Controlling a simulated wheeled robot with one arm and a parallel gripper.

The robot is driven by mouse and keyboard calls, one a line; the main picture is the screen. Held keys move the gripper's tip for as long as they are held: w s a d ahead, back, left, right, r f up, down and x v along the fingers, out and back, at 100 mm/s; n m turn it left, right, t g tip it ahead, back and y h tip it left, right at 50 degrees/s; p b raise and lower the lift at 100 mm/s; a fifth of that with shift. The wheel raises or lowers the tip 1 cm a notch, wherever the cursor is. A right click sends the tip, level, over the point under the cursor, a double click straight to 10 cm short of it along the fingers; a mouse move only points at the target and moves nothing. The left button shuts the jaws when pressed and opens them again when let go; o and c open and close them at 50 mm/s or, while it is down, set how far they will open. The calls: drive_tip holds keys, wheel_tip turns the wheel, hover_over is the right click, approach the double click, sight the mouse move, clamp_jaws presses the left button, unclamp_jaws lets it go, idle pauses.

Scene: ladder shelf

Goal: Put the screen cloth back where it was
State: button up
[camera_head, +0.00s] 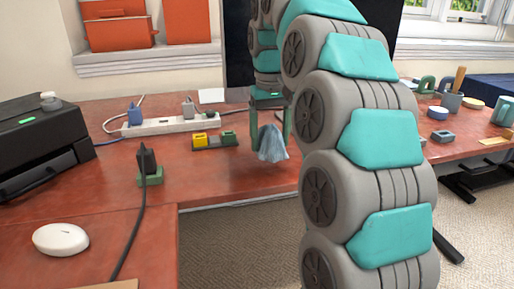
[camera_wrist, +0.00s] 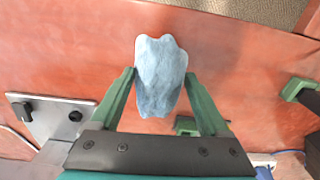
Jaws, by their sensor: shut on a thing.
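The screen cloth is a crumpled light blue-grey cloth (camera_head: 272,146), hanging bunched from my gripper (camera_head: 270,132) over the red-brown desk (camera_head: 215,172) in the head view. In the wrist view the cloth (camera_wrist: 160,70) sits between the two green fingers of my gripper (camera_wrist: 160,80), which are shut on it. I cannot tell whether its lower end touches the desk. My arm hides part of the desk and the dark screen (camera_head: 238,45) behind it.
A yellow-and-green block holder (camera_head: 213,141) is close left of the cloth. A white power strip (camera_head: 172,125), a black plug on a green base (camera_head: 149,172) and a white mouse (camera_head: 60,239) are further left. Mugs (camera_head: 503,110) stand at right. The desk's front edge is near.

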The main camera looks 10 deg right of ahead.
drive_tip(key=w+a, duration=0.1)
drive_tip(key=a, duration=0.1)
drive_tip(key=shift+w+a+f, duration=0.15)
drive_tip(key=shift+w+a, duration=0.15)
drive_tip(key=shift+w, duration=0.05)
drive_tip(key=shift+f, duration=1.8)
drive_tip(key=o, duration=1)
drive_tip(key=shift+o, duration=0.2)
